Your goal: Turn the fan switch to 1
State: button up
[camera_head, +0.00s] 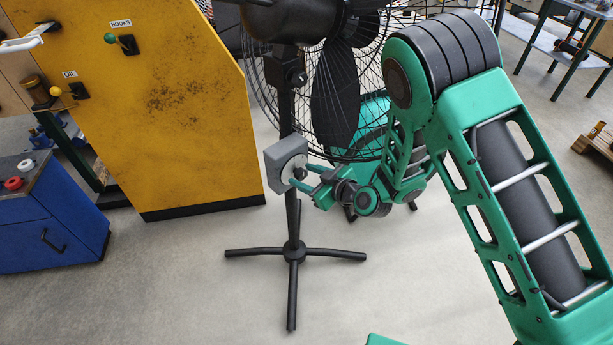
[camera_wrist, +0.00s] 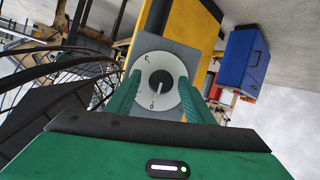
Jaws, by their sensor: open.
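The fan switch is a grey box (camera_head: 277,172) on the fan's black stand. It has a round white dial plate (camera_wrist: 157,80) with a dark knob (camera_wrist: 161,84) at its middle. A light pointer line shows on the knob; the dial marks are too small to read surely. My gripper (camera_head: 305,179) is open, with its two green fingers at the dial, one on each side of the knob. In the wrist view the fingers (camera_wrist: 161,97) flank the dial's lower half. I cannot tell whether they touch the knob. The black fan (camera_head: 335,75) stands above and behind the switch.
A yellow machine (camera_head: 190,110) with levers stands to the left. A blue cabinet (camera_head: 45,215) is at the far left, also seen in the wrist view (camera_wrist: 242,57). The stand's black feet (camera_head: 294,255) spread on the floor. The wire fan cage is close beside my arm.

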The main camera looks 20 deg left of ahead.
jog(key=c, duration=1)
jog(key=shift+c, duration=0.2)
